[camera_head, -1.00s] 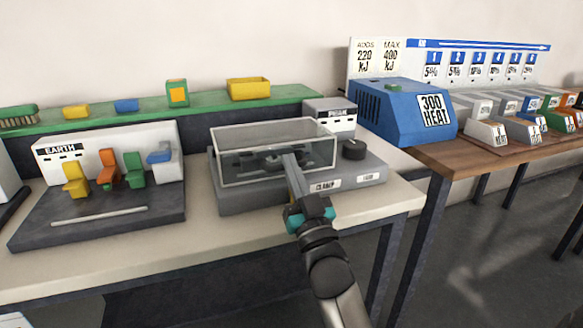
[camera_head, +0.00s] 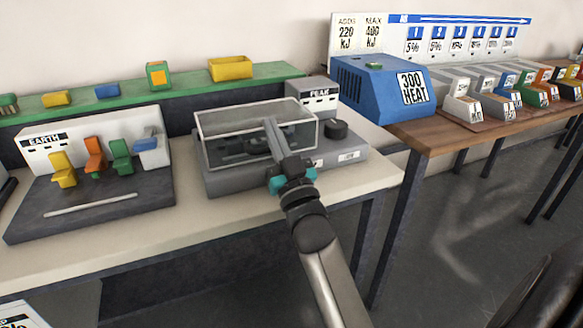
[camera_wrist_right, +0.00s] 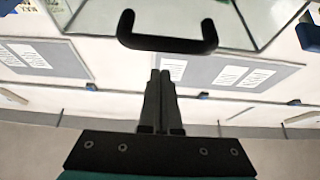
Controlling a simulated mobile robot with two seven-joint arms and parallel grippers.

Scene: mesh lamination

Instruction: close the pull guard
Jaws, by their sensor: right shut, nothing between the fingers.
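The guard (camera_head: 215,145) is a clear box with pale edges on the grey machine (camera_head: 215,185) marked PEAK. Dark parts show blurred through its clear walls. My right gripper (camera_head: 269,122) comes up from below and overlaps the guard's front right part in the head view. In the right wrist view, a black U-shaped handle (camera_wrist_right: 167,43) sits on a clear panel of the guard (camera_wrist_right: 262,18). The right gripper (camera_wrist_right: 160,72) is shut and empty, its tips just below the handle in the picture; contact cannot be told. My left gripper is out of view.
A black knob (camera_head: 336,130) stands on the machine's right side. To the left is the EARTH station (camera_head: 110,203) with coloured clips and a white rod. A blue 300 HEAT unit (camera_head: 370,95) stands on the wooden table to the right. The pale bench front is clear.

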